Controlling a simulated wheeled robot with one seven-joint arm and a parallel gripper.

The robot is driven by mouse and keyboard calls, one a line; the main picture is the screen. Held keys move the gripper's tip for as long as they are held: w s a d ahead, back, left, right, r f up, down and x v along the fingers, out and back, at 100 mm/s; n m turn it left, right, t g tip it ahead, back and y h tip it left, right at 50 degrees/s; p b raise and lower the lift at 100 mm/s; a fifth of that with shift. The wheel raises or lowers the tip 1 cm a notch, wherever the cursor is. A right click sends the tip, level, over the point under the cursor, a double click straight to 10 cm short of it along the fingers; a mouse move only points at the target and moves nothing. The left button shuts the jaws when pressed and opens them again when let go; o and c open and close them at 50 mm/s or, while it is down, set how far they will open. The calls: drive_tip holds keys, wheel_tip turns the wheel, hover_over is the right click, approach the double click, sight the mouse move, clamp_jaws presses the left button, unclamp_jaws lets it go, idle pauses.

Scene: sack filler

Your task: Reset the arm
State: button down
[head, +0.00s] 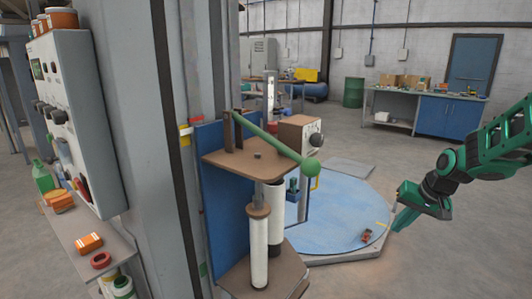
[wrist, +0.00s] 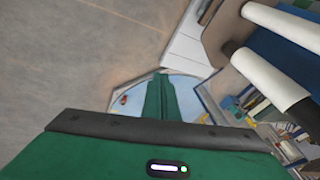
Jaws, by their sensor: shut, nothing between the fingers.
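My green arm comes in from the right edge of the head view. My gripper (head: 398,222) hangs at its end, pointing down and to the left, near the right rim of the blue round platform (head: 340,222). Its green fingers are together with nothing between them. In the wrist view the closed fingers (wrist: 161,97) point away from the green gripper body, with the platform behind them. The lever arm (head: 265,143) is green with a round green knob (head: 311,167) and sits on top of the brown press-like stand (head: 250,165). My gripper is well to the right of it, touching nothing.
A grey column (head: 140,120) and a control panel (head: 68,110) stand at left, above a shelf (head: 85,235) with small items. A small red object (head: 365,236) lies on the platform. A workbench (head: 420,108) stands far back. Open floor lies around my arm.

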drive_tip(key=s+r+m+g+h, duration=0.1)
drive_tip(key=s+g, duration=0.1)
drive_tip(key=s, duration=1.5)
drive_tip(key=s+d+r+m+g, duration=0.1)
drive_tip(key=s+r+g, duration=0.1)
drive_tip(key=s, duration=1.6)
drive_tip(key=shift+d+h, duration=0.2)
drive_tip(key=shift+h, duration=0.2)
drive_tip(key=shift+w+a+r+g, duration=0.1)
drive_tip(key=shift+g, duration=0.2)
